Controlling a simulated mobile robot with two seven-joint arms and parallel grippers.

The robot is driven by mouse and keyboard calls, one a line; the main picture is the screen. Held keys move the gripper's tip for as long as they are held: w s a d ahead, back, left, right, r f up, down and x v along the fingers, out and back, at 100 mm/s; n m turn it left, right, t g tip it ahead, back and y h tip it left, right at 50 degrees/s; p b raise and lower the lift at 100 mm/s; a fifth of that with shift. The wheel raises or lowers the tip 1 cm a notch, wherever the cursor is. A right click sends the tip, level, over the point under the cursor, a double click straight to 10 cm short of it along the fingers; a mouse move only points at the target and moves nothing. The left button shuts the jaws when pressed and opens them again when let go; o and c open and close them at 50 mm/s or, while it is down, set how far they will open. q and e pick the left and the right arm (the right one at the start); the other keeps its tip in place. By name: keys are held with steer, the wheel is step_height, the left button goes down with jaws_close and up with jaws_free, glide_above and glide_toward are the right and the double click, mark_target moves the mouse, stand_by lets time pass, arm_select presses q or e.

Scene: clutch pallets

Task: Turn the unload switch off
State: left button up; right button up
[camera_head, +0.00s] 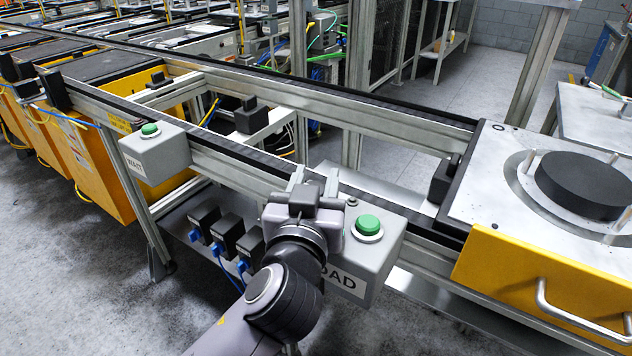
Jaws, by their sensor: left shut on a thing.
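The grey control box (378,262) stands at the conveyor's front rail, right of the middle. Its label (342,282) shows only the letters "OAD"; my arm covers the rest. A green button (369,224) sits on its top right. My left gripper (314,182) is over the box's left part, just left of the button. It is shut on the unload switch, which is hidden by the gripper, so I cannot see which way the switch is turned. My right gripper is not in view.
Another grey box (160,156) marked "WAIT" with a green button (149,130) is at left. A pallet (484,198) carrying a black disc (585,184) and a yellow front with a handle stands at right. Blue-plugged black connectors (205,218) sit below the rail.

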arm_select(q)
steer(key=o, duration=1)
steer(key=shift+s+a, duration=0.1)
steer(key=shift+s, duration=0.5)
steer(key=s, duration=0.2)
steer(key=s+a, duration=0.1)
steer(key=s, duration=0.2)
steer(key=shift+s+b, duration=0.3)
steer(key=shift+s, duration=0.15)
